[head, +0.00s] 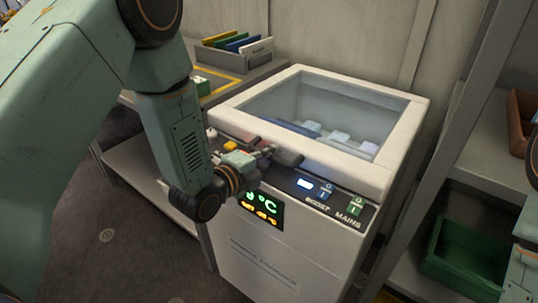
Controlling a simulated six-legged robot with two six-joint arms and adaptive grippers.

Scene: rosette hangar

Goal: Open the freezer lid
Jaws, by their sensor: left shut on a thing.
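The white chest freezer (262,262) stands in the middle of the head view. Its lid (330,160) is a thick white frame around a clear pane and looks down on the freezer top. Pale packs and a blue thing show through the pane. My left gripper (268,153) is at the lid's front edge, shut on the dark handle (289,158), which its fingers partly hide. My right gripper is out of view; only part of the right arm shows at the right edge.
The front panel (318,192) has a lit display (262,208) and switches marked BOOST and MAINS. A grey bench (225,82) with a rack of coloured folders (237,46) stands at the back left. Shelving at right holds a green bin (462,262). A wall is behind.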

